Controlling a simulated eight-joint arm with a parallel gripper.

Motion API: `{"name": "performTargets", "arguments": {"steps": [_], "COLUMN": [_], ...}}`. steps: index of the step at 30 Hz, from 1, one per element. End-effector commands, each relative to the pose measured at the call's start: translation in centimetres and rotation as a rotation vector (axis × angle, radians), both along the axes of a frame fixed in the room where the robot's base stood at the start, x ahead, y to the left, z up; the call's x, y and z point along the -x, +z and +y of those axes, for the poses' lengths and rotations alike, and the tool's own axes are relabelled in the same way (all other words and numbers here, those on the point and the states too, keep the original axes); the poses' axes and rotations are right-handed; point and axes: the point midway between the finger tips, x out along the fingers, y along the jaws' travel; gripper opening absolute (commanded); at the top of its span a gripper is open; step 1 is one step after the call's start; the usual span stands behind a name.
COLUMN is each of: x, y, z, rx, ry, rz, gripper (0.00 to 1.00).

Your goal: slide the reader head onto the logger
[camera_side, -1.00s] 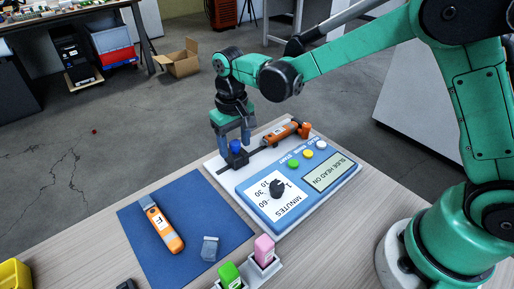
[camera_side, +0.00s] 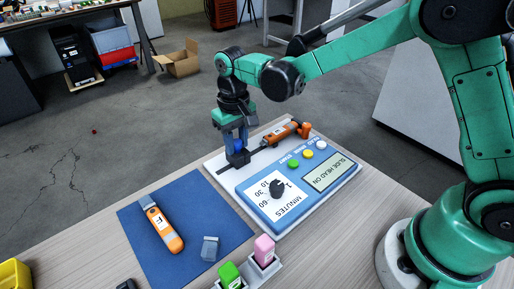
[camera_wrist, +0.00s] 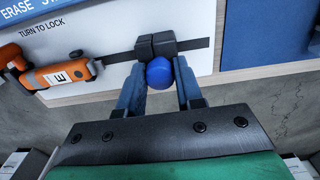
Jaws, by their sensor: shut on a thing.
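The reader head is a dark block with a blue round knob (camera_wrist: 159,73); it sits on the dark rail of the white board. My gripper (camera_side: 238,149) points down at it, and the fingers are shut on the knob from both sides. In the wrist view my gripper (camera_wrist: 160,88) shows the knob between its fingertips. The orange logger (camera_side: 281,134) lies on the board at the far end of the rail, to the right of the head. In the wrist view the logger (camera_wrist: 62,75) is left of the head, with a gap of bare rail between them.
The board carries a blue panel (camera_side: 325,153) with a dial, coloured buttons and a screen reading SLIDE HEAD ON. A blue mat (camera_side: 185,247) holds another orange logger (camera_side: 162,228) and a grey cap (camera_side: 210,248). Green and pink pieces stand in a holder at the front.

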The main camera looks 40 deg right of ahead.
Motion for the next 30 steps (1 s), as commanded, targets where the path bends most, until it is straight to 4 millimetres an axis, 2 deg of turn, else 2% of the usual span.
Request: {"name": "performTargets", "arguments": {"steps": [30], "x": [-0.1], "y": [0.0], "z": [-3.1], "rx": [0.000], "ry": [-0.002], "rz": [-0.002], "gripper": [0.01]}}
